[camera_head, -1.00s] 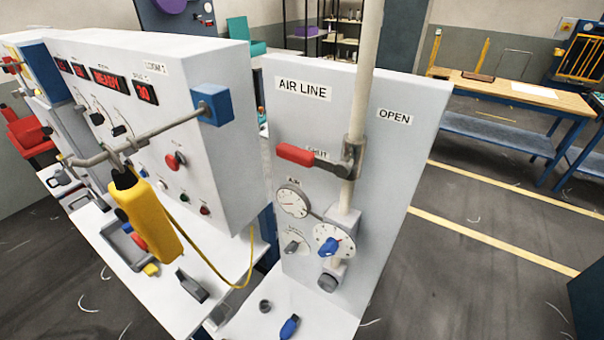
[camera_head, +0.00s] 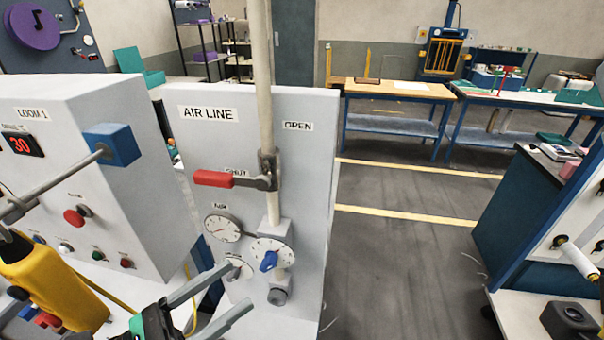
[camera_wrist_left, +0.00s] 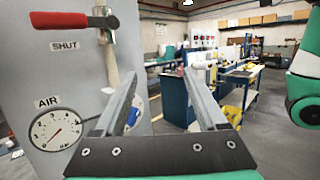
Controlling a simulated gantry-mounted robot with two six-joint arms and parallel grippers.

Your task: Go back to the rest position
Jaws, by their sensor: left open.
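My left gripper (camera_head: 212,304) comes in at the bottom of the head view, in front of the lower part of the air line panel (camera_head: 312,190). Its two grey fingers are apart with nothing between them. In the left wrist view the open fingers (camera_wrist_left: 162,98) point past the panel's edge into the room. The red-handled valve lever (camera_head: 214,179) lies level at the SHUT label, and it also shows in the left wrist view (camera_wrist_left: 72,19). My right gripper is not in the head view; a green and black arm part shows at the right of the left wrist view.
The loom 1 cabinet (camera_head: 135,185) stands at left with a yellow pendant (camera_head: 45,285) hanging before it. Gauge and blue-knobbed regulator (camera_head: 268,261) sit on the panel near my fingers. A dark bench (camera_head: 510,215) stands at right. Open floor (camera_head: 400,260) lies between.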

